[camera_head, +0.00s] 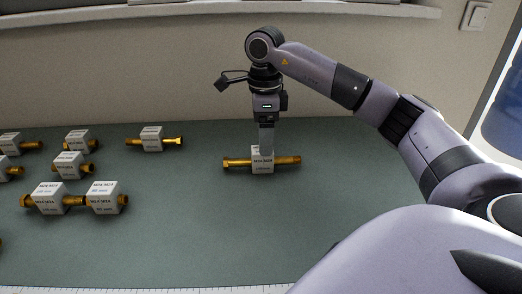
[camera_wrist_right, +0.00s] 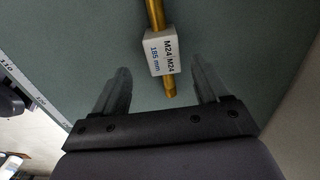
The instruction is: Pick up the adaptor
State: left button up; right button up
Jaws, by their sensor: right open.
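A brass adaptor (camera_head: 289,161) lies on the green table, its rod running left to right through a white label block. My right gripper (camera_head: 265,148) points down over this block from behind, fingers open and empty. In the right wrist view the adaptor's block (camera_wrist_right: 162,52) reads "M24 M24 185 mm". There the rod lies lengthwise in line with the gap between the two open fingers, one on each side and apart from it. The fingertips' exact height over the table cannot be told. My left gripper is out of view.
Several similar brass adaptors with white blocks lie on the left of the table, including one at back centre-left (camera_head: 151,139) and one at front left (camera_head: 103,197). The green table (camera_head: 200,225) is bare in front of the adaptor. A wall (camera_head: 190,70) stands behind.

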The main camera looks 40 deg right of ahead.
aim_at(262, 158)
jog(key=shift+w+d, duration=0.1)
jog(key=shift+w, duration=0.05)
jog(key=shift+f, duration=0.3)
jog(key=f, duration=0.6)
jog(key=shift+w+f, duration=0.2)
jog(key=shift+f, duration=0.05)
jog(key=c, duration=1.2)
